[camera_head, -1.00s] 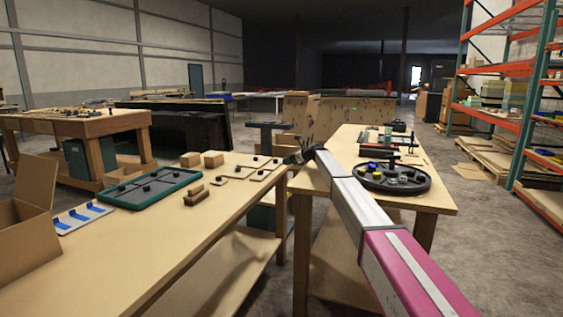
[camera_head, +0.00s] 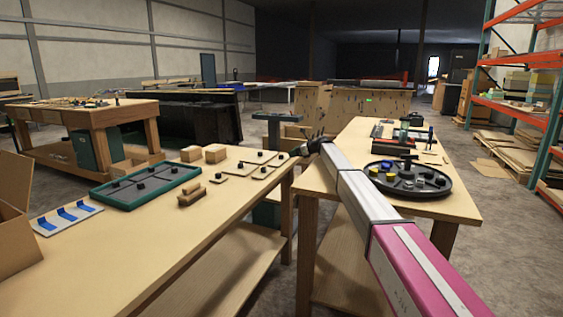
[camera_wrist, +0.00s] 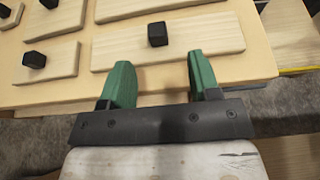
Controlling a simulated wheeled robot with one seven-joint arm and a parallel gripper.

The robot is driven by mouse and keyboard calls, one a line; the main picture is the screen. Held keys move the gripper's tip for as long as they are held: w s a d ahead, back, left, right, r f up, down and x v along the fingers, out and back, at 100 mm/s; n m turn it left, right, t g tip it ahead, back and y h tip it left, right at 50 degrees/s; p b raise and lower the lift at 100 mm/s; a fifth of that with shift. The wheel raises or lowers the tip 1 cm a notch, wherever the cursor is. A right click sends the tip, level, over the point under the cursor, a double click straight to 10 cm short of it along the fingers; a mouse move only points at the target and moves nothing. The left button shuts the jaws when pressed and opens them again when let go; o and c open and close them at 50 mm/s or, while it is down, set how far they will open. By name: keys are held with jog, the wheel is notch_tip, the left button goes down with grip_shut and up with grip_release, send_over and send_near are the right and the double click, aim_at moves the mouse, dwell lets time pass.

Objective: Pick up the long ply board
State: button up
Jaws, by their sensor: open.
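A long pale ply board (camera_wrist: 205,36) with a black knob lies flat near the table edge in the wrist view. It is the longest board fully in sight there. My gripper (camera_wrist: 160,78) is open and empty, its two green fingers pointing at the board's near side with the knob roughly between their lines. Whether a fingertip touches the board, I cannot tell. In the head view my gripper (camera_head: 308,146) is small and dark at the right end of the left workbench, beside several knobbed boards (camera_head: 260,174); which is the long one is unclear there.
The workbench (camera_head: 120,240) also holds a green-framed tray (camera_head: 108,196), wooden blocks (camera_head: 191,154), a white plate with blue strips (camera_head: 67,215) and a cardboard box (camera_head: 14,225). A second table (camera_head: 440,208) with a round black tray (camera_head: 425,189) stands to the right.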

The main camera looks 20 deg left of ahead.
aim_at(285, 159)
jog(key=shift+s+x, duration=0.2)
jog(key=shift+x, duration=2.8)
grip_shut()
